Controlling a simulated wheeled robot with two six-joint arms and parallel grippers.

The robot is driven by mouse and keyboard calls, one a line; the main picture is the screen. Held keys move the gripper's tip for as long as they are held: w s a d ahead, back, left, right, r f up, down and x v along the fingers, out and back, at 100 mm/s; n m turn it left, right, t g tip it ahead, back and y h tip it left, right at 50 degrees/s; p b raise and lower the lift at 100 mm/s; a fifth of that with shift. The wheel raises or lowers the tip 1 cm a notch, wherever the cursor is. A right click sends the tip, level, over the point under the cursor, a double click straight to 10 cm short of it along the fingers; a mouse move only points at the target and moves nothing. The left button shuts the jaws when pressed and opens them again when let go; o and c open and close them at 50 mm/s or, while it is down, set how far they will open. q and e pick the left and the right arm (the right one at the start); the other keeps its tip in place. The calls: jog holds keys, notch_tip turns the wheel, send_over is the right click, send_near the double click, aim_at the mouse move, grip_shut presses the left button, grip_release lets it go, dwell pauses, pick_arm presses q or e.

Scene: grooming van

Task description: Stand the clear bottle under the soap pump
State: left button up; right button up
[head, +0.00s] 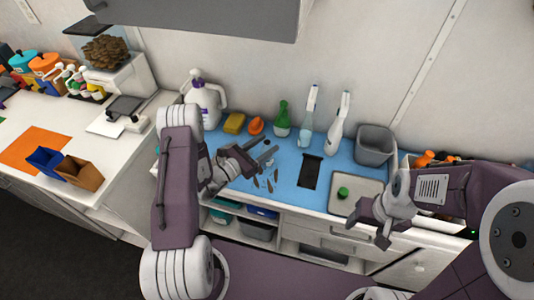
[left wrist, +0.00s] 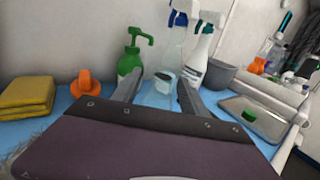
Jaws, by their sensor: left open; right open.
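The green soap pump (head: 282,122) stands at the back of the blue mat; in the left wrist view it (left wrist: 130,58) is upright behind the left finger, its nozzle pointing right. The clear bottle (left wrist: 160,92) shows between the open fingers of my left gripper (left wrist: 159,80) in that view, its lower part hidden by the gripper body. I cannot tell whether the fingers touch it. In the head view my left gripper (head: 270,151) is low over the mat, in front of the pump, and the bottle is hard to make out. My right gripper (head: 368,231) is open and empty at the counter's front right.
Two spray bottles (head: 307,122) (head: 337,126) stand right of the pump, with a grey bin (head: 375,145) beyond. An orange object (head: 255,126), yellow sponge (head: 234,123) and white jug (head: 205,101) stand left. A tray (head: 343,205) holds a green-topped item. Dark scraps lie near my left gripper.

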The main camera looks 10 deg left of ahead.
pick_arm(q)
jog(key=x, duration=0.4)
jog(key=shift+s+d, duration=0.1)
grip_shut()
jog(key=shift+r, duration=0.15)
